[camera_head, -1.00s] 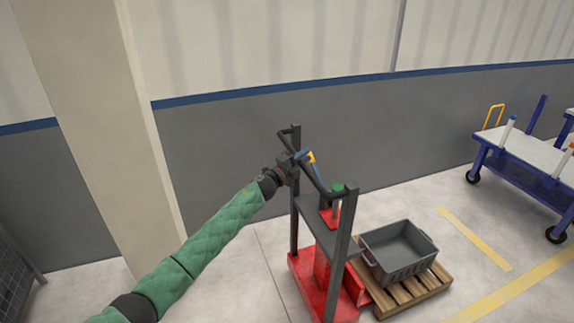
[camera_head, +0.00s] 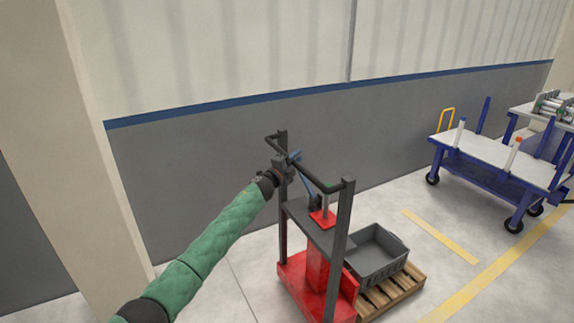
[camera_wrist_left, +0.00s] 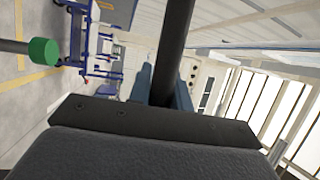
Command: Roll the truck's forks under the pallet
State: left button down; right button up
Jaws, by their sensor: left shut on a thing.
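The truck (camera_head: 300,272) has a red base, dark upright posts and a black handle bar (camera_head: 315,175) across the top. My left gripper (camera_head: 292,160) is shut on the left part of this bar. In the left wrist view the bar (camera_wrist_left: 174,50) runs between the blue-grey fingers (camera_wrist_left: 163,92), and a green-ended knob (camera_wrist_left: 44,52) shows at the left. The wooden pallet (camera_head: 408,284) lies on the floor just right of the truck, with a grey crate (camera_head: 375,262) on it. The truck's body hides the forks and the pallet's near side, so I cannot tell how far under they reach. My right gripper is out of view.
A blue cart (camera_head: 490,160) with a light top stands at the back right, beside another loaded cart (camera_head: 550,112). The wall (camera_head: 230,150) runs behind the truck, and a pillar (camera_head: 80,150) stands left. Floor with yellow lines (camera_head: 440,237) is clear right of the pallet.

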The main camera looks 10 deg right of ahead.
pick_arm(q)
jog(key=shift+w+d+r, duration=0.1)
jog(key=shift+w+d, duration=0.05)
jog(key=shift+d, duration=0.65)
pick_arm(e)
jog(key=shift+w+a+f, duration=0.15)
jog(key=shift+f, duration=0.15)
pick_arm(q)
jog(key=c, duration=1.5)
grip_release()
jog(key=shift+o, duration=1)
jog(key=shift+d, duration=0.15)
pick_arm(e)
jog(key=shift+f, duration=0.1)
pick_arm(q)
jog(key=v, duration=0.7)
jog(key=shift+a+f+b, duration=0.25)
jog(key=shift+a+b, duration=0.05)
jog(key=shift+b, duration=0.1)
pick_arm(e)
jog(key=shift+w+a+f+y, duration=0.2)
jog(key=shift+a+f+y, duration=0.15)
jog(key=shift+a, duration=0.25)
